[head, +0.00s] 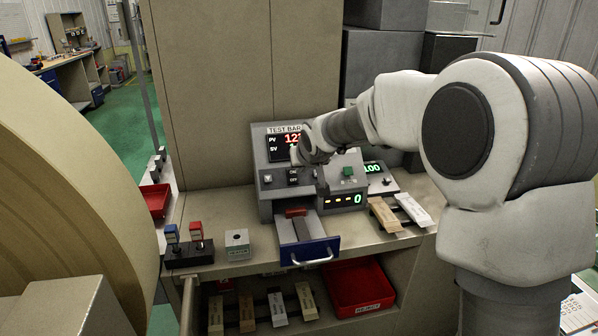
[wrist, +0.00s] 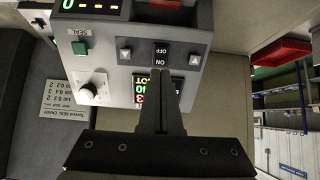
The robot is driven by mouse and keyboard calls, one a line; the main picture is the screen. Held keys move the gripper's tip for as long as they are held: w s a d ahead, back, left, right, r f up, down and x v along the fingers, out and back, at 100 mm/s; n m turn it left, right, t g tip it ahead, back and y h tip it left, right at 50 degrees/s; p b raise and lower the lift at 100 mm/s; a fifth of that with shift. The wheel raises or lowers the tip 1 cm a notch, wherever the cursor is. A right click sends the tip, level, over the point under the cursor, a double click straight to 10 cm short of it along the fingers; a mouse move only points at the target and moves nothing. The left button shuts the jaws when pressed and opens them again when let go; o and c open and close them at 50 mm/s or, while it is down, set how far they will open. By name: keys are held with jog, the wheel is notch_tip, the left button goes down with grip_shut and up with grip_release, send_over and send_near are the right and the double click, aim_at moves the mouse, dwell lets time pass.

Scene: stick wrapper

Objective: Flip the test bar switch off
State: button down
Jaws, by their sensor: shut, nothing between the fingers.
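The test bar switch (wrist: 162,55), a black rocker marked ON and OFF, sits on the sloped front of the grey TEST BAR unit (head: 263,190). It also shows in the head view (head: 292,175), left of the green button. My gripper (wrist: 159,73) is shut and empty, its dark fingers pointing at the panel. In the wrist view, which is upside down, the fingertips overlap the ON end of the switch; OFF stays visible. I cannot tell whether they touch it. In the head view my arm reaches over from the right and hides part of the display, which is lit.
A blue-fronted drawer (head: 316,252) juts out below the unit. Bars (head: 411,210) lie right, and red and blue levers (head: 196,231) stand left on the bench.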

jog(key=shift+v, duration=2.05)
jog(key=shift+s, duration=0.1)
